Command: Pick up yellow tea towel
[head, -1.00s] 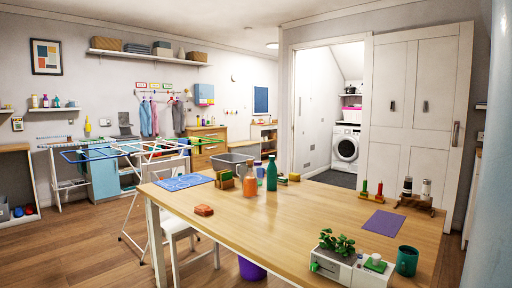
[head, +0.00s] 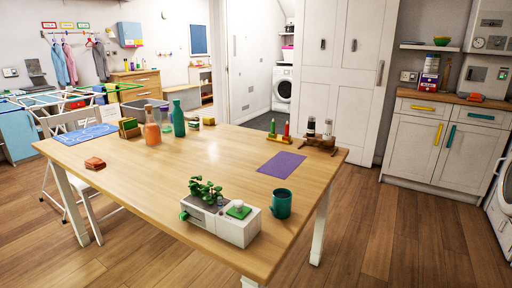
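I cannot make out a yellow tea towel in the head view. A flat purple cloth or mat (head: 282,163) lies on the wooden table (head: 140,175), near its right side. A flat blue patterned mat (head: 88,135) lies at the table's left end. Neither of my grippers is in view.
White cabinets (head: 410,148) stand right. Floor (head: 390,235) between table and cabinets is clear.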

